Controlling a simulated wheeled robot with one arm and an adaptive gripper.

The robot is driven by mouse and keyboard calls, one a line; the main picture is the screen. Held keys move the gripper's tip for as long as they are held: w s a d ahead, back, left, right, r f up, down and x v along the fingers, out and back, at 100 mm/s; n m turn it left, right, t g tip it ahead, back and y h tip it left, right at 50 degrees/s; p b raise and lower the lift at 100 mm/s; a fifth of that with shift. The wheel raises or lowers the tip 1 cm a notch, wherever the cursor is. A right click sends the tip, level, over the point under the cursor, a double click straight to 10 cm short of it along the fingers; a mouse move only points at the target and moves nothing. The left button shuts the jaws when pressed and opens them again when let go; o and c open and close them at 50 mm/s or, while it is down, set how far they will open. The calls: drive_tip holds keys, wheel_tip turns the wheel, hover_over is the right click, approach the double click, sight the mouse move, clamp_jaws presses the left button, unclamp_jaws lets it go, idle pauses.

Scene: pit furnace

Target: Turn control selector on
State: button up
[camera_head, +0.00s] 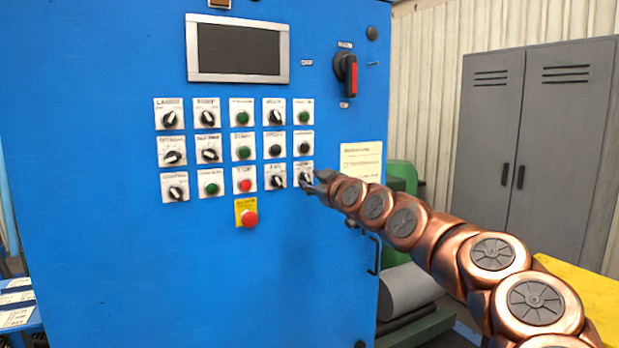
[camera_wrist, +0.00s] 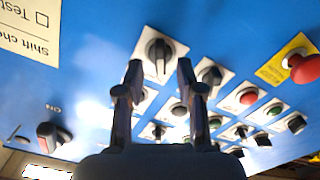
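A blue control cabinet (camera_head: 100,250) carries rows of white plates with black selector knobs and push buttons. The selector at the lower right end of the rows (camera_head: 304,180) is partly hidden by my gripper (camera_head: 315,183); its label is too small to read surely. In the wrist view this black knob on its white plate (camera_wrist: 160,55) sits just ahead of and between the fingertips. My gripper (camera_wrist: 158,72) is open, one finger on each side of the knob, with nothing held. I cannot tell whether a finger touches it.
A red emergency button (camera_head: 250,218) on a yellow plate and another selector (camera_head: 278,182) are near. A red-and-black rotary switch (camera_head: 347,73) is higher up. A paper notice (camera_head: 361,162) is right of the selector. Grey lockers (camera_head: 535,140) stand behind.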

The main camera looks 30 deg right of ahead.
drive_tip(key=shift+w, duration=0.9)
clamp_jaws()
